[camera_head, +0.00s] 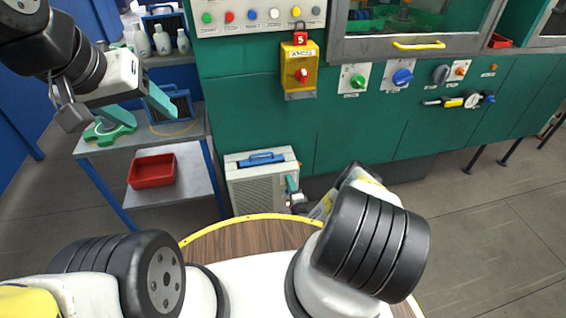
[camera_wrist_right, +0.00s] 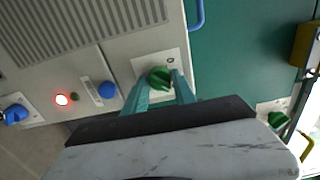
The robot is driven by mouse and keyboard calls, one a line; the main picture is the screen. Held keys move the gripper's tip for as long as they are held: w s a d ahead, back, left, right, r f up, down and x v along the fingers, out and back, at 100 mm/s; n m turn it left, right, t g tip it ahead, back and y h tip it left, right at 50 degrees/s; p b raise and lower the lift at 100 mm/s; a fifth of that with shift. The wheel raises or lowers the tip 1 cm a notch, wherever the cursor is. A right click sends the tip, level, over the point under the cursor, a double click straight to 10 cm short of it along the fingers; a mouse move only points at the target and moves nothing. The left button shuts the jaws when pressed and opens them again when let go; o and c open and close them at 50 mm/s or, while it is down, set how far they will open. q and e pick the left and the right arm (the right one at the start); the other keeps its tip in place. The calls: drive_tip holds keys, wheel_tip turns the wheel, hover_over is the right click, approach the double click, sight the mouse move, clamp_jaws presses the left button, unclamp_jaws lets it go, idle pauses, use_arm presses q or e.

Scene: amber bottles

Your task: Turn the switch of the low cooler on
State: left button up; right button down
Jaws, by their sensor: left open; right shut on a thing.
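The low cooler (camera_head: 262,190) is a pale box with a grille and a blue handle, standing on the floor by the green wall. Its green switch knob (camera_wrist_right: 159,76) sits on a white plate in the right wrist view, with a "0" mark beside it. My right gripper (camera_head: 292,188) is at the cooler's right edge. In the right wrist view its teal fingers (camera_wrist_right: 158,85) are shut on the green knob, one on each side. In the head view the knob is too small or hidden to make out. My left gripper (camera_head: 141,112) is open and empty at upper left.
In the right wrist view a red lamp (camera_wrist_right: 62,99) glows beside a dark green one (camera_wrist_right: 74,97), and a blue knob (camera_wrist_right: 108,90) is nearby. A red bin (camera_head: 152,171) stands on the shelf at left. A yellow lockout box (camera_head: 299,72) hangs on the wall above.

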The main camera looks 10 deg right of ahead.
drive_tip(key=shift+f, duration=0.1)
drive_tip(key=c, duration=1)
unclamp_jaws()
drive_tip(key=shift+c, duration=0.2)
drive_tip(key=s, duration=0.8)
drive_tip(key=shift+d, duration=0.15)
